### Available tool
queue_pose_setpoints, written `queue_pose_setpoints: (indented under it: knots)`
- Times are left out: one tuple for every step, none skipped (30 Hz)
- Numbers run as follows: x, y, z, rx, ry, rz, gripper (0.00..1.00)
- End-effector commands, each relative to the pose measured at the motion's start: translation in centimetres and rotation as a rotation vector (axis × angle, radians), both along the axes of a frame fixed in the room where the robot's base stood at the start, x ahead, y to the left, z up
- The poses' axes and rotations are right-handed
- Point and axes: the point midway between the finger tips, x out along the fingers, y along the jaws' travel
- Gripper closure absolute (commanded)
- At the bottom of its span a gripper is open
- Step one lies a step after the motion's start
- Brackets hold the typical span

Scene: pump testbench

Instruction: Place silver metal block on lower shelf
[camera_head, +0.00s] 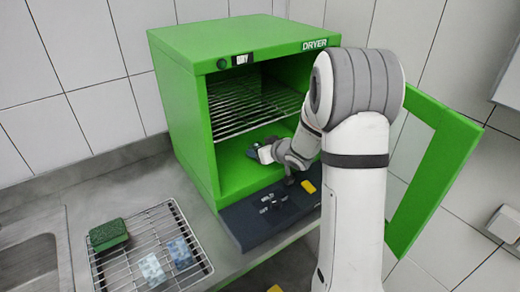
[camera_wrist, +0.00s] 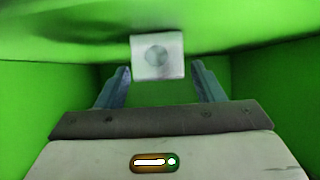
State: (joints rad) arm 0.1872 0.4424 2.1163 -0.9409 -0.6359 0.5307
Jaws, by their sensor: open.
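The silver metal block (camera_wrist: 146,42) shows in the wrist view as a small pale square with a round grey spot on its face. It is at the tips of my gripper (camera_wrist: 160,68), between the two blue-grey fingers. The fingers are open, with a gap visible on each side of the block. In the head view my gripper (camera_head: 254,151) reaches low inside the green dryer (camera_head: 186,120), just above its floor. The lower shelf is the green dryer floor (camera_head: 232,172), under the wire rack (camera_head: 240,106). I cannot clearly make out the block in the head view.
The dryer door (camera_head: 455,150) stands open to the right, beside my arm. A dark control panel (camera_head: 250,222) juts out below the opening. At left, a wire tray (camera_head: 140,225) holds a green sponge (camera_head: 108,234) and two pale blue blocks (camera_head: 151,269). A sink (camera_head: 28,265) lies further left.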

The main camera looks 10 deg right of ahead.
Motion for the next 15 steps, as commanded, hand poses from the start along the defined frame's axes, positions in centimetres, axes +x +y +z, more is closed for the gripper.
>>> queue_pose_setpoints:
  knots:
    - [-0.8,-0.4,0.5,0.0,-0.001,-0.003,0.38]
    - [-1.3,-0.6,0.8,0.0,-0.002,-0.004,0.38]
    - [-2.0,-0.9,1.3,-0.001,-0.002,-0.003,0.38]
    - [-2.6,-1.2,1.7,-0.001,-0.003,-0.004,0.38]
    - [-3.1,-1.4,2.0,-0.001,-0.003,-0.004,0.38]
    - [-3.9,-1.6,2.4,-0.001,-0.003,-0.004,0.38]
    - [-4.4,-1.9,2.7,-0.001,-0.003,-0.004,0.38]
    - [-4.9,-2.1,3.0,-0.001,-0.002,-0.003,0.38]
    - [-5.5,-2.4,3.4,0.0,-0.003,-0.003,0.38]
    - [-6.0,-2.5,3.6,0.0,-0.002,-0.002,0.38]
    - [-6.4,-2.7,3.9,-0.001,-0.002,-0.003,0.38]
    - [-6.9,-2.9,4.2,-0.001,-0.003,-0.002,0.38]
    - [-7.3,-3.0,4.4,-0.001,-0.001,-0.002,0.38]
    - [-7.5,-3.1,4.5,0.0,-0.001,-0.002,0.38]
    - [-7.9,-3.3,4.7,-0.001,-0.001,-0.002,0.38]
